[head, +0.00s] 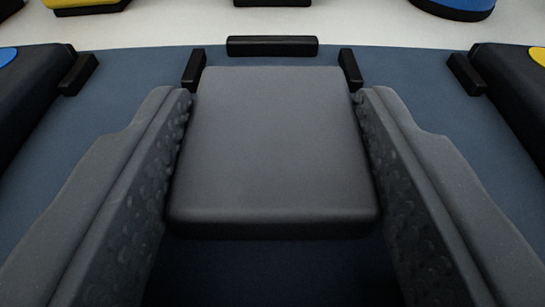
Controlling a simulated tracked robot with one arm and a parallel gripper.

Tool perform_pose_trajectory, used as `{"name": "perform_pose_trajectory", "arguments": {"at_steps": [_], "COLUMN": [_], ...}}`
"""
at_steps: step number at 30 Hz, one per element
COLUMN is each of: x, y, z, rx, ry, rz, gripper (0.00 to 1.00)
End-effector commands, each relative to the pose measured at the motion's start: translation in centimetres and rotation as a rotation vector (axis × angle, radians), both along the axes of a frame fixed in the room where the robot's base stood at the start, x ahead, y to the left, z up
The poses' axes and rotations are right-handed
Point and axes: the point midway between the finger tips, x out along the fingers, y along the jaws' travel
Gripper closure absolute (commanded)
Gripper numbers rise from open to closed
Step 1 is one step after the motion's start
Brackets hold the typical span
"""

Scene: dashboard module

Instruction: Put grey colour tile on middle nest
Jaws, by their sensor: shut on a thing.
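The grey colour tile (273,140) is a dark grey square block in the middle of the head view. My gripper (272,110) is shut on it, with one ridged finger against its left side and one against its right side. The middle nest shows as short black bars around the tile's far end: a back bar (272,46) and a side bar at each far corner. The tile's far edge lies between the two side bars, a little short of the back bar. The tile hides the nest floor, and I cannot tell whether the tile touches it.
A black block with a blue spot (30,95) stands at the left edge, and one with a yellow spot (515,95) at the right edge, each beside a black bar. Beyond the blue-grey board (130,95), yellow, black and blue objects stand on a pale surface.

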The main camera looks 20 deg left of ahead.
Motion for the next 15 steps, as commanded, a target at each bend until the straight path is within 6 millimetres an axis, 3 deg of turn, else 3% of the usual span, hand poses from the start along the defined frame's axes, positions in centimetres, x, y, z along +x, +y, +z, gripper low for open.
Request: {"name": "perform_pose_trajectory", "arguments": {"at_steps": [4,5,7,15], "x": [-0.01,-0.01,-0.01,-0.03], "y": [-0.05,-0.06,-0.07,-0.12], "z": [-0.14,-0.14,-0.11,-0.07], "rx": [0.0,0.0,0.0,0.0], "ry": [0.0,0.0,-0.001,-0.001], "rz": [-0.001,-0.001,-0.001,-0.002], "gripper": [0.76,0.48,0.31,0.31]}}
